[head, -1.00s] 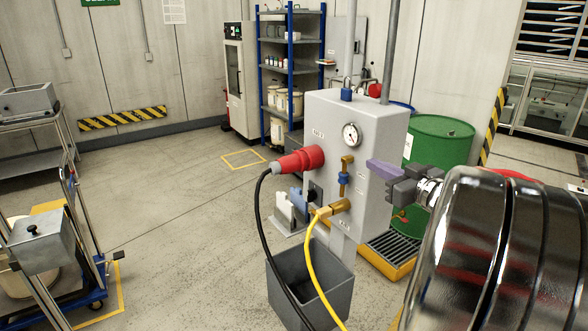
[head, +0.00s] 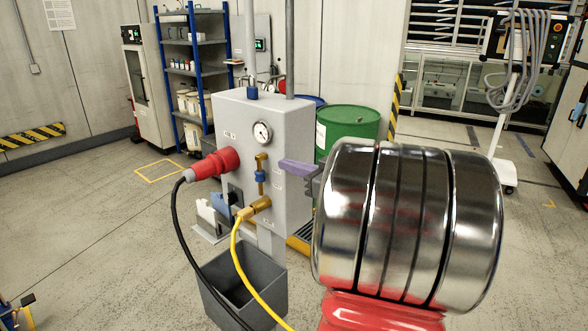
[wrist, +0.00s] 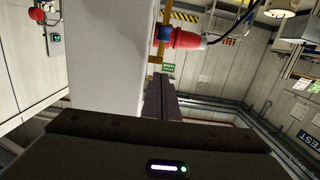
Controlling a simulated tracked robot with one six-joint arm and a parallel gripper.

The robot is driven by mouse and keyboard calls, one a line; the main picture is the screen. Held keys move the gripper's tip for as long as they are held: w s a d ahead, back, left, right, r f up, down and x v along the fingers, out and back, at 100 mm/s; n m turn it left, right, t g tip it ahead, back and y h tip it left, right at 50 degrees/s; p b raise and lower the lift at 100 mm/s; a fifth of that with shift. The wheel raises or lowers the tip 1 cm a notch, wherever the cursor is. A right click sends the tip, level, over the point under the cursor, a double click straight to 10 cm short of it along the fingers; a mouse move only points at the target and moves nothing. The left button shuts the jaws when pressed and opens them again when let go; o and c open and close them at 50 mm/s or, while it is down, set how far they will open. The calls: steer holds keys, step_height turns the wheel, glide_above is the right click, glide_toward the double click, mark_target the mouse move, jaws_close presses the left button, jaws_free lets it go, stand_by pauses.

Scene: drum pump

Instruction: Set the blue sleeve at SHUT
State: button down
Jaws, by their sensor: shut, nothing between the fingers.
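The blue sleeve (head: 260,177) sits on an upright brass pipe on the front of a grey pump box (head: 285,135), below a round gauge. A brass fitting (head: 259,204) with a yellow hose is just under it. In the wrist view the blue sleeve (wrist: 163,33) shows on the brass pipe, beside a red plug. My gripper (head: 284,163) is shut and empty, with its purple-grey fingers slightly right of the sleeve and apart from it. The fingers also show in the wrist view (wrist: 159,85). Small labels are on the box, too small to read.
A red plug (head: 218,163) with a black cable sticks out left of the sleeve. A grey bin (head: 235,290) stands below, with the cable and yellow hose hanging over it. A green drum (head: 350,125) is behind the box. Open floor lies to the left.

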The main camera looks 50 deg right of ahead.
mark_target(261, 169)
steer(key=w, duration=0.6)
steer(key=shift+w+a+f, duration=0.15)
steer(key=shift+w+f, duration=0.15)
steer(key=shift+w, duration=0.05)
steer(key=f, duration=0.3)
steer(key=shift+w, duration=0.4)
steer(key=shift+w+f, duration=0.1)
steer(key=shift+f, duration=0.35)
